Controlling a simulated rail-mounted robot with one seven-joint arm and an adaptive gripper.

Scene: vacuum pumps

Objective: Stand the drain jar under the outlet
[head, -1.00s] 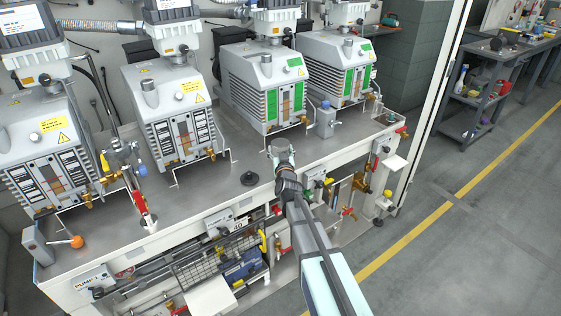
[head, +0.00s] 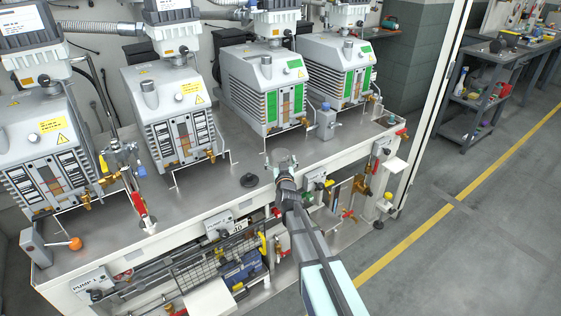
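My gripper (head: 284,169) is above the front part of the bench top, in front of the third pump from the left. Its fingers stand on both sides of a small, clear greyish jar (head: 283,158), which looks like the drain jar. The jar is about upright. I cannot tell whether its base touches the bench. Brass outlets sit low on the pump fronts: one on the second pump (head: 211,155) and one on the third pump (head: 304,122). The jar is apart from both, and the frames do not show which is the task's outlet.
Four pumps stand in a row along the back of the grey bench top (head: 215,188). A black knob (head: 249,180) lies left of my gripper. A grey canister (head: 326,122) stands to the right. A red-handled valve (head: 140,203) stands at the left. Valves crowd the bench's front.

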